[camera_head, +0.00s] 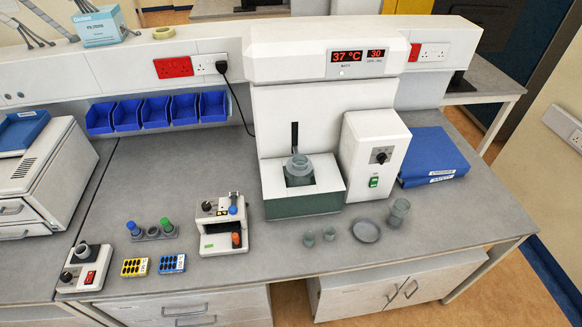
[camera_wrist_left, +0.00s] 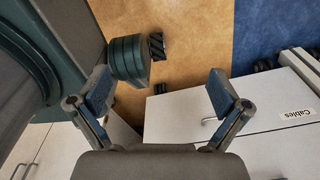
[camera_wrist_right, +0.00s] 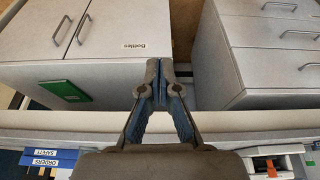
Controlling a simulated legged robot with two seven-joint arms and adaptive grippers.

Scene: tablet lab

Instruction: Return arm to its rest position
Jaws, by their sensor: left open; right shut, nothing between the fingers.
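Neither of my arms shows in the head view. In the left wrist view my left gripper (camera_wrist_left: 158,88) is open with its two fingers wide apart and nothing between them. Below it are the floor and a cabinet labelled Cables (camera_wrist_left: 296,113). Part of my own dark body shows at the left of that view. In the right wrist view my right gripper (camera_wrist_right: 161,72) is shut, its fingertips together and empty. It is seen against the bench front, near a cabinet labelled Bottles (camera_wrist_right: 110,45). Whether either gripper touches anything cannot be told.
Bare bench lies left of the bath.

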